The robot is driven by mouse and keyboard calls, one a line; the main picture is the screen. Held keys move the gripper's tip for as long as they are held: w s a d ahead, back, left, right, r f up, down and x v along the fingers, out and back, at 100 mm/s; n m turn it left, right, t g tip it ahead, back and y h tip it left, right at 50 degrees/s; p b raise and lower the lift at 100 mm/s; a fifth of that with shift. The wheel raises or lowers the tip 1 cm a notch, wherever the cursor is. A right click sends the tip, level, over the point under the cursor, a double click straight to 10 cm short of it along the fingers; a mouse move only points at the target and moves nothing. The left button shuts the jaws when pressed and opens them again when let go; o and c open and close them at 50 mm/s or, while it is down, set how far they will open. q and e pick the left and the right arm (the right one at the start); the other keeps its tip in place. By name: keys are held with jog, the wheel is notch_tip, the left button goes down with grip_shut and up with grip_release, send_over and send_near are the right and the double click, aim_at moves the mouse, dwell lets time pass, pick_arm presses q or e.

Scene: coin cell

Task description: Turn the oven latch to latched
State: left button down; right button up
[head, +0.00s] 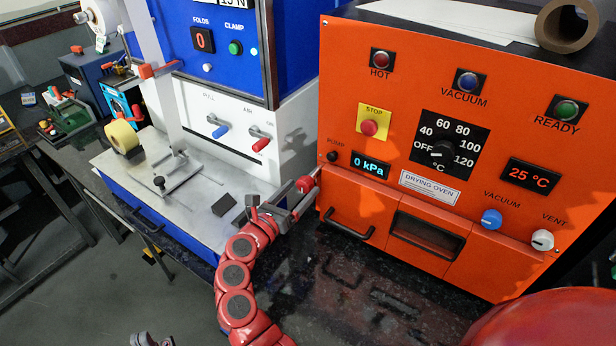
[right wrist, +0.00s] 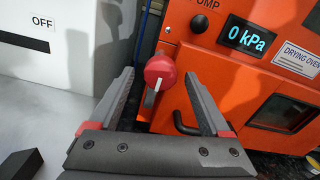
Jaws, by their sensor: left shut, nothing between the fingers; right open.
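The orange drying oven (head: 390,210) fills the right of the head view. In the right wrist view the knob (right wrist: 160,71) sits between my open fingers, with a visible gap on each side. My right gripper (head: 300,198) is open at the latch in the head view and partly hides it. My left gripper (head: 152,340) is shut and empty at the bottom edge, partly cut off.
A blue and white machine (head: 225,115) with a metal worktop (head: 150,165) stands left of the oven. A small dark block (head: 223,205) lies on that worktop.

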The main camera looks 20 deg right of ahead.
jog(key=shift+w+d, duration=0.15)
jog(key=shift+d, duration=0.05)
grip_shut()
dwell(0.4)
